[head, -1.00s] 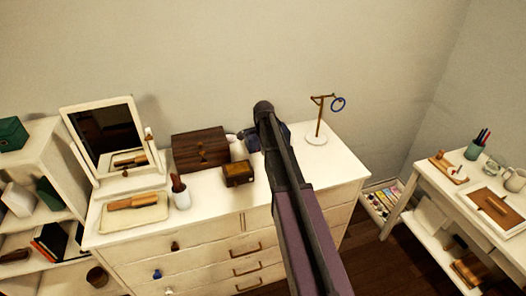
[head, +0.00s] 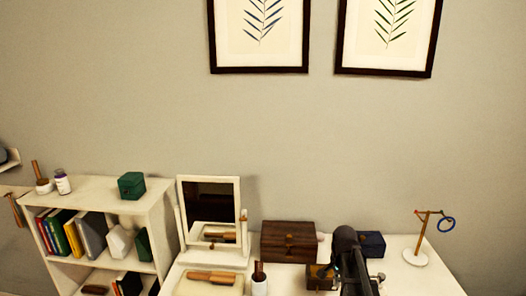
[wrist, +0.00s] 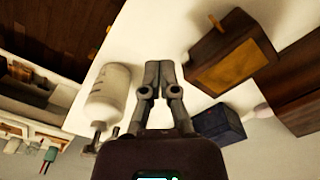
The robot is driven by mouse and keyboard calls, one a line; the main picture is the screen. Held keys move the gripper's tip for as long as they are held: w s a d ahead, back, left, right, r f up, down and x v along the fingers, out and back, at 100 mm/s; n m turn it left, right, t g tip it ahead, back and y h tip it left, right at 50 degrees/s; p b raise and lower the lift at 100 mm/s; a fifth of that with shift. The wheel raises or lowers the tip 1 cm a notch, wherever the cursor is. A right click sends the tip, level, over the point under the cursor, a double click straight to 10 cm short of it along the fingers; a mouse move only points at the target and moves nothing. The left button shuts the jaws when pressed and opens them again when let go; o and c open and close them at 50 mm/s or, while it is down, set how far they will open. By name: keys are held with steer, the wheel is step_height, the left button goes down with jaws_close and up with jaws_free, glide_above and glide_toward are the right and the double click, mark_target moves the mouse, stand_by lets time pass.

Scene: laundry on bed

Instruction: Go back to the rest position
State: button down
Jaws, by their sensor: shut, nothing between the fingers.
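My gripper (wrist: 160,75) shows in the wrist view with its two grey fingers together and nothing between them. It is above the white dresser top (wrist: 190,22). A white bottle-like object (wrist: 108,95) lies left of the fingers in that picture, and a small wooden box (wrist: 232,62) is to their right, both apart from them. In the head view my dark arm stands at the lower right over the dresser, and the fingers cannot be made out there.
On the dresser are a mirror (head: 211,205), a dark wooden box (head: 289,241), a dark blue box (head: 371,244), a brush (head: 211,277) and a stand with rings (head: 424,236). A bookshelf (head: 100,190) is at left. Framed prints (head: 259,32) hang above.

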steer(key=s+a+n, duration=0.8)
steer(key=s+n, duration=0.2)
steer(key=s, duration=0.3)
steer(key=shift+s, duration=0.35)
